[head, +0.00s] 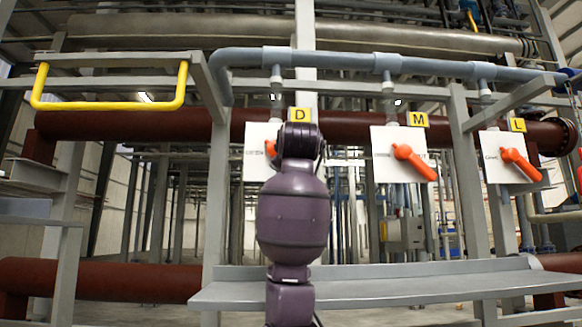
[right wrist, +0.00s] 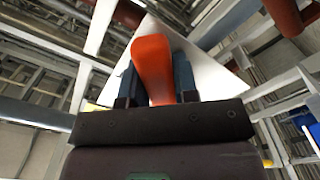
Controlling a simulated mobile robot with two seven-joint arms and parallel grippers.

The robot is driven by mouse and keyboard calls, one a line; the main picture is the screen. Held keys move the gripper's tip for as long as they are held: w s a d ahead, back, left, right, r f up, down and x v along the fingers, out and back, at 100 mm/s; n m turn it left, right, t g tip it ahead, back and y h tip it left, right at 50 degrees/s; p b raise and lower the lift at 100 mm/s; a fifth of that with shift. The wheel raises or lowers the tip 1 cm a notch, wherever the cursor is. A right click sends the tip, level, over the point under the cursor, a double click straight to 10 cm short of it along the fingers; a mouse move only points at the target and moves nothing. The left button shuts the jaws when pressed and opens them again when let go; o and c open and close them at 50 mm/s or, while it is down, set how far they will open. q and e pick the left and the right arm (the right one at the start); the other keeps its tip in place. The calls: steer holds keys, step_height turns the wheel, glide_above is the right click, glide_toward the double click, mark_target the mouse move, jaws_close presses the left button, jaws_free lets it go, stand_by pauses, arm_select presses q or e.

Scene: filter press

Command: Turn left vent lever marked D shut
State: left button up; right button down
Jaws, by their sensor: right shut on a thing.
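The vent lever marked D is orange and sits on a white plate (head: 256,150) at the left of the row. Its yellow D label (head: 299,115) shows above. My right arm stands in front and hides most of this lever; only a small orange part (head: 270,148) shows at its left. In the right wrist view the orange lever (right wrist: 153,68) lies between the two dark fingers of my right gripper (right wrist: 155,85), which is shut on it. The lever's exact angle is hidden in the head view. My left gripper is not in view.
Orange levers M (head: 414,162) and L (head: 520,164) slant down to the right on their own white plates. A grey pipe (head: 340,60) runs above, a grey shelf (head: 370,290) below. A yellow handle (head: 110,104) hangs at upper left.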

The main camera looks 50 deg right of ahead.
stand_by(0.3)
steer(key=c, duration=0.9)
jaws_free()
steer(key=b+v, duration=0.2)
steer(key=v, duration=0.9)
steer(key=shift+w, duration=0.1)
